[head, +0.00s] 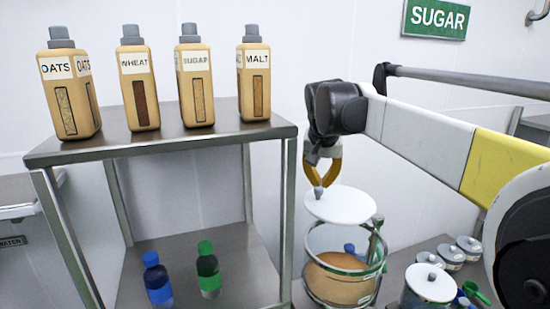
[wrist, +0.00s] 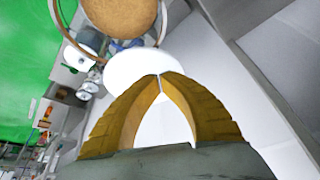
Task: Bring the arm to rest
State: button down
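My gripper (head: 320,183) is in the middle right of the head view, pointing down. Its yellow fingers come together at the grey knob of a round white lid (head: 345,206), which hangs tilted above an open glass jar (head: 312,245) of brown powder. A gap shows between lid and jar rim. In the wrist view the fingertips (wrist: 159,76) meet over the white lid (wrist: 125,72), and the brown powder (wrist: 120,14) shows beyond it. My arm reaches in from the right.
A metal shelf (head: 215,139) at left carries labelled containers of oats (head: 70,95), wheat (head: 140,90), sugar (head: 195,87) and malt (head: 254,85). Blue (head: 157,280) and green (head: 208,270) bottles stand below. Another lidded jar (head: 428,288) and small lidded tins (head: 450,257) sit at lower right.

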jog(key=s+d+f+n+t, duration=0.1)
jog(key=s+d+f+n, duration=0.15)
jog(key=s, duration=1.45)
jog(key=s+d+f+t+y, duration=0.1)
jog(key=s+d+f+t, duration=0.1)
jog(key=s+f, duration=1.2)
notch_tip(320, 180, down, 33)
jog(key=s+b, duration=0.1)
jog(key=b, duration=3.4)
jog(key=shift+a+f+n+b, duration=0.15)
jog(key=shift+n+b, duration=0.2)
jog(key=shift+n, duration=0.1)
